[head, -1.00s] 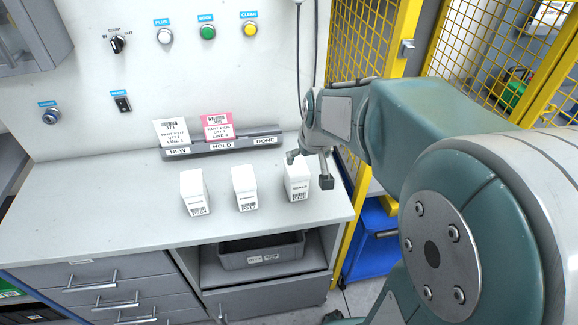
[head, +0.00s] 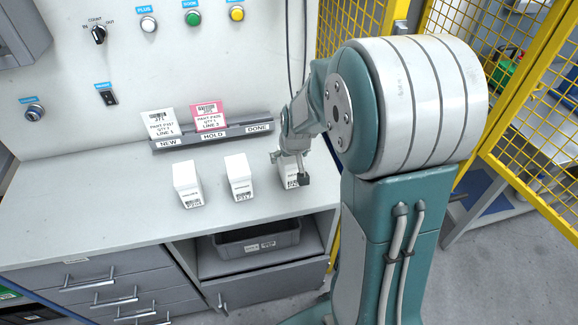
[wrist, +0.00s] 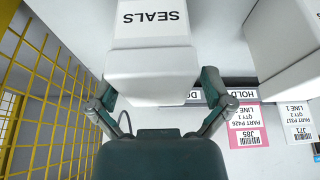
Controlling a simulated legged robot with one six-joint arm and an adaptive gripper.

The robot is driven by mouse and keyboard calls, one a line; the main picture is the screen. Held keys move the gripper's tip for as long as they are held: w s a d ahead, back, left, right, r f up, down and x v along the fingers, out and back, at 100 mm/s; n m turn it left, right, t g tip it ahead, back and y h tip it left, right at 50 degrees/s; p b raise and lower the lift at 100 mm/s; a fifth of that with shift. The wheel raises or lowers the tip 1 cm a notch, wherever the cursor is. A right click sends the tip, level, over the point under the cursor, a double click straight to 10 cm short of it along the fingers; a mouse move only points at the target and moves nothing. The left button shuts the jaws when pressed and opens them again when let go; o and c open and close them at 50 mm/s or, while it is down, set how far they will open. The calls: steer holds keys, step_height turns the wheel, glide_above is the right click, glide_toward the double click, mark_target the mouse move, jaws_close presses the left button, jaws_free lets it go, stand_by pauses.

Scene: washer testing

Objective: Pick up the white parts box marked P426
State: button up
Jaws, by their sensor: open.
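The right-hand white box (head: 290,170) stands upright on the bench; its part number is partly hidden and hard to read. In the wrist view the white box (wrist: 152,30) shows the word SEALS on its side. My gripper (head: 289,167) is over this box, with a finger on each side of its top. In the wrist view my gripper (wrist: 157,82) is open around the box; I cannot tell whether the fingers touch it. The middle white box (head: 239,178) and left white box (head: 187,185) stand apart to the left.
A card rack (head: 212,136) marked NEW, HOLD and DONE holds a white card (head: 160,123) and a pink card (head: 209,116), which reads P426 in the wrist view. A grey bin (head: 257,242) sits under the bench. Yellow mesh fencing (head: 345,40) is close on the right.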

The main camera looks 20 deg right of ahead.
steer(key=shift+d, duration=0.2)
steer(key=shift+c, duration=1.3)
steer(key=c, duration=0.8)
steer(key=shift+c, duration=0.2)
steer(key=shift+a, duration=0.1)
